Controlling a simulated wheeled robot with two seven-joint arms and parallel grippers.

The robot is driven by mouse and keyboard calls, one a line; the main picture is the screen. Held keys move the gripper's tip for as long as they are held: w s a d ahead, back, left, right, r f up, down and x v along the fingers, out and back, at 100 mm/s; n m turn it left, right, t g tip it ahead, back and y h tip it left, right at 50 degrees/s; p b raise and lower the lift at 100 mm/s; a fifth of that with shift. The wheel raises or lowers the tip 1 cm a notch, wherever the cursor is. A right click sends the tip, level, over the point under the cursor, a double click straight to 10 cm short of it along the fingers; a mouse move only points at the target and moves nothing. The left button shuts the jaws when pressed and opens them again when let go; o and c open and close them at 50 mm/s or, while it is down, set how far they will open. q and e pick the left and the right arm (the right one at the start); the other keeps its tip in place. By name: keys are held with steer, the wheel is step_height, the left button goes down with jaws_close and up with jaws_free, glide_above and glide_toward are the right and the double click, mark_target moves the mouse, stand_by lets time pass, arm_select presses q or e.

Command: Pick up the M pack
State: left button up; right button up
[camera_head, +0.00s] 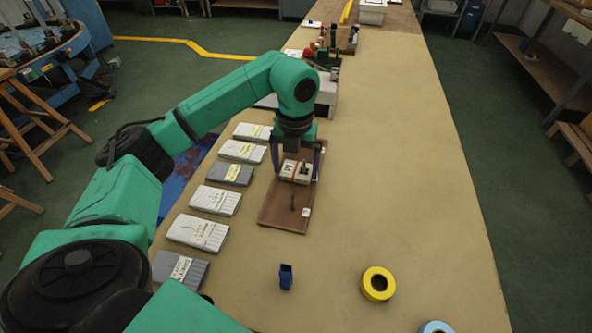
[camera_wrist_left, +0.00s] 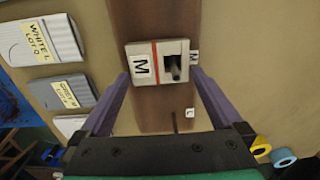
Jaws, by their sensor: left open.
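The M pack (camera_head: 296,171) is a small pale block with an M label, a red band and a dark opening holding a grey piece. It lies on the brown board (camera_head: 278,218) and also shows in the left wrist view (camera_wrist_left: 157,62). My left gripper (camera_head: 296,178) is open and points down over the pack. In the left wrist view its purple fingers (camera_wrist_left: 160,80) appear on either side of the pack's near edge, with a narrow gap on the left. I cannot tell whether the right finger touches it. My right gripper is not in view.
Several labelled sock packs (camera_head: 216,200) lie in a row left of the board. A thin peg (camera_head: 293,203) and a small L tag (camera_wrist_left: 190,112) are on the board. A blue piece (camera_head: 286,276) and a yellow tape roll (camera_head: 378,284) lie nearer.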

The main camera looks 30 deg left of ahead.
arm_select(q)
steer(key=shift+f, duration=0.6)
steer(key=c, duration=1)
